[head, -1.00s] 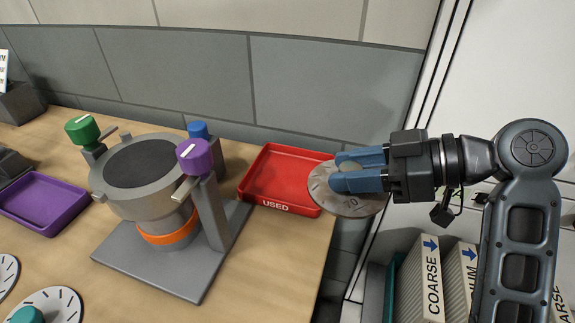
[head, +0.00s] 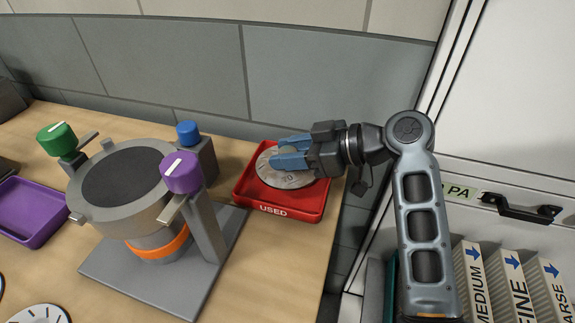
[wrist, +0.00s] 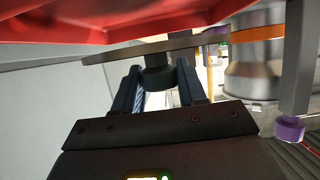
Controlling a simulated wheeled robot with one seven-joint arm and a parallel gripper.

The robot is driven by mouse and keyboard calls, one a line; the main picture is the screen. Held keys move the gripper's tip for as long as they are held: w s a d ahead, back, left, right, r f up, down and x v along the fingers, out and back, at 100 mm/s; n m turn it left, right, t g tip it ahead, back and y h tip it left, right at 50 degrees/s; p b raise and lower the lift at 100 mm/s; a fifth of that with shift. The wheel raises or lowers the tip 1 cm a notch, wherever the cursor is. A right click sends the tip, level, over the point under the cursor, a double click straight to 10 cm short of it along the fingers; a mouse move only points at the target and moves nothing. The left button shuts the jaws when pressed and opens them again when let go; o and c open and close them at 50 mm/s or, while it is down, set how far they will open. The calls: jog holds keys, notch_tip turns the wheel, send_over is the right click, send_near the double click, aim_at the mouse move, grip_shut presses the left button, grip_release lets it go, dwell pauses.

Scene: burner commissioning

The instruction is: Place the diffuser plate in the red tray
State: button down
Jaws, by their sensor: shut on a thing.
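The diffuser plate (head: 279,177) is a grey disc with dark slots and a number on it. My gripper (head: 285,153) is shut on the plate's middle knob and holds it over the red tray (head: 265,208), whose front is labelled USED. The plate covers most of the tray's inside, and I cannot tell whether it touches the tray floor. In the wrist view the blue fingers (wrist: 160,90) close on the dark knob below the plate (wrist: 150,47), with the red tray (wrist: 60,25) beside it.
Left of the tray stands a burner rig (head: 130,185) with green, purple and blue knobs on posts. A purple tray (head: 32,210) lies further left. A white cabinet (head: 490,100) and labelled upright files (head: 500,285) are at the right. The tiled wall is close behind.

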jog(key=shift+w+a+f, duration=0.15)
jog(key=shift+f, duration=1.9)
jog(key=shift+f, duration=0.15)
jog(key=c, duration=0.6)
grip_release()
jog(key=shift+r+p, duration=0.2)
jog(key=shift+p, duration=0.1)
jog(key=shift+d, duration=0.45)
jog(key=b+v, duration=0.1)
jog(key=v, duration=1)
jog(key=shift+s+r, duration=0.1)
jog(key=shift+s, duration=0.15)
